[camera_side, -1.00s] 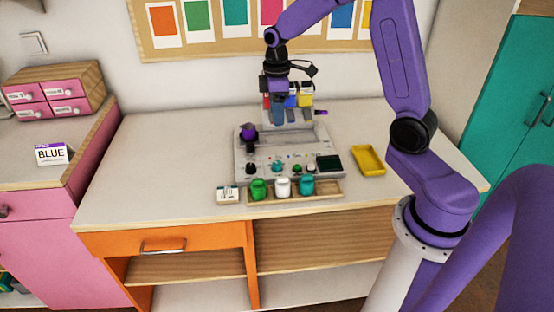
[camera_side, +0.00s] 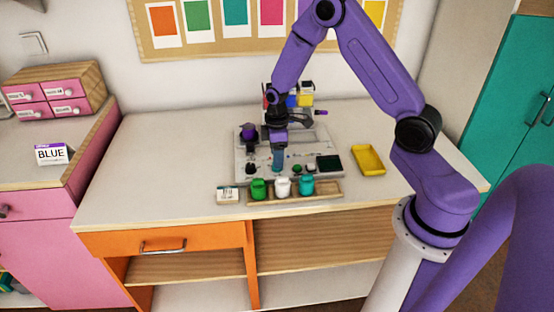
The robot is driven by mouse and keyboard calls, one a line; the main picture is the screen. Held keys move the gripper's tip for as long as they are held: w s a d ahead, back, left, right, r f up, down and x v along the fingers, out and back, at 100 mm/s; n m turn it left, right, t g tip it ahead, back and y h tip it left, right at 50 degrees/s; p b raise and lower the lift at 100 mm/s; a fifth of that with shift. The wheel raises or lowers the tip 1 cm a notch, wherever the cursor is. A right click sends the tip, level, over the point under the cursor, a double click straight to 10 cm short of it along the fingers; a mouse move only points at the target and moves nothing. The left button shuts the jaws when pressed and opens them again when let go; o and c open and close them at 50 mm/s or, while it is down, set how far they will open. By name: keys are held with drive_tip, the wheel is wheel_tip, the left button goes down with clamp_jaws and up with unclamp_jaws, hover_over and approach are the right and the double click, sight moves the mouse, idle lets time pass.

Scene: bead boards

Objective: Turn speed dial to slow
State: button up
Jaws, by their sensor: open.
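A light grey machine panel (camera_side: 244,166) sits on the table, with a row of small knobs and a dark screen (camera_side: 329,164). A black knob (camera_side: 250,168) is at its left front, and green (camera_side: 297,168) and pale knobs are at its right front. I cannot tell which knob is the speed dial or read its setting. My gripper (camera_side: 278,168) points down over the middle of the panel, just above or at the knob row. It is open. It hides the teal knobs there, and contact cannot be told.
A wooden rack (camera_side: 328,191) with green, white and teal jars stands in front of the panel. A small white card box (camera_side: 228,195) is left of it. A yellow tray (camera_side: 368,160) lies to the right. The table's left side is clear.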

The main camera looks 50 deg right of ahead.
drive_tip(key=shift+f, duration=1.15)
clamp_jaws()
drive_tip(key=c, duration=1.1)
unclamp_jaws()
drive_tip(key=shift+o, duration=0.2)
drive_tip(key=shift+m, duration=0.4)
drive_tip(key=m, duration=0.3)
drive_tip(key=shift+m, duration=2.5)
